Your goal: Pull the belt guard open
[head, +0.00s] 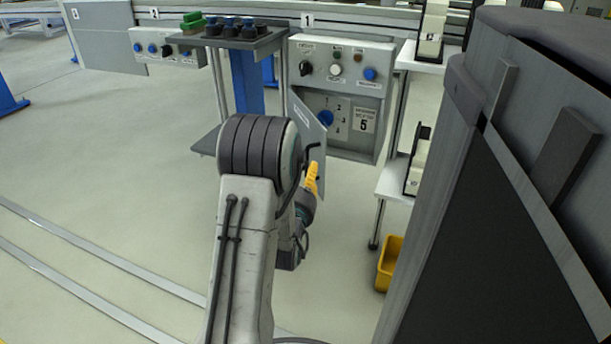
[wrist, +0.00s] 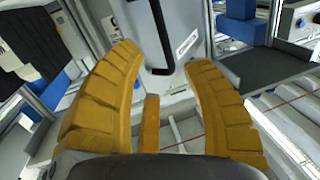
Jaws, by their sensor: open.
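The belt guard, as far as I can tell, is the light grey hinged panel (head: 306,122) below the station 1 control box. It stands at an angle from the box, partly open, so a blue dial behind it shows. Its label is too small to read. In the wrist view the panel (wrist: 190,22) carries a dark bar handle (wrist: 160,69). My gripper (head: 314,178) is partly hidden behind my arm in the head view. In the wrist view my gripper (wrist: 163,58) is open, with the handle ahead of and between its yellow fingers. I cannot tell whether they touch.
The control box (head: 341,62) has knobs and buttons. A grey shelf (head: 265,42) with blue-topped parts stands left of it. A yellow bin (head: 389,262) sits on the floor at right. A large dark-panelled structure fills the right side.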

